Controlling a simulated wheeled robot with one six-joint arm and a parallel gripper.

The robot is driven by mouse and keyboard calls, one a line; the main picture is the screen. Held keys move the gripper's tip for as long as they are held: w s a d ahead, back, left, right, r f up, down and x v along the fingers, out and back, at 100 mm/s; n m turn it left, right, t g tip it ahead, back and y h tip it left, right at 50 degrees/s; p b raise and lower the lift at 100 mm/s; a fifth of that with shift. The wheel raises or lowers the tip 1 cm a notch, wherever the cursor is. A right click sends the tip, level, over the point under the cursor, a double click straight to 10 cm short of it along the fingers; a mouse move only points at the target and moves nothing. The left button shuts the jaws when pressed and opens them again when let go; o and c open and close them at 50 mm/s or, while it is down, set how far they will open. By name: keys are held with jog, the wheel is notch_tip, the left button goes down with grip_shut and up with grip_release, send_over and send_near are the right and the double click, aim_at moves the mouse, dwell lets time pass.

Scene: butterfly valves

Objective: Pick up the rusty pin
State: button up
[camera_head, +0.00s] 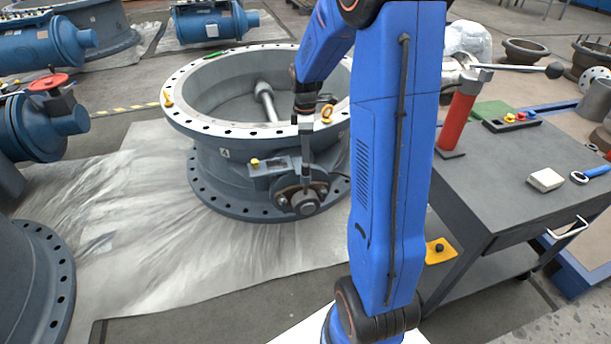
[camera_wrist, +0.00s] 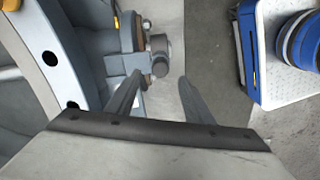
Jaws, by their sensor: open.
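I cannot pick out a rusty pin with certainty in either view. The large grey butterfly valve (camera_head: 215,165) lies on its flange on a pale sheet, with a shaft hub (camera_head: 305,203) on its near side. My gripper (camera_head: 307,178) points down in front of the valve's rim, just above this hub. In the wrist view my gripper (camera_wrist: 160,78) has its two fingers apart, with nothing held between them. Just beyond the fingertips is a grey shaft end (camera_wrist: 160,58), with a brownish ring (camera_wrist: 139,32) beside it. My gripper hides part of the hub area in the head view.
A grey cart (camera_head: 500,170) with a red cylinder (camera_head: 457,122) stands right. Blue valve bodies (camera_head: 35,125) stand left. The pale sheet (camera_head: 130,220) left of the valve is clear.

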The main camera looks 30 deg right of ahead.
jog(key=shift+f, duration=3.75)
jog(key=c, duration=1.1)
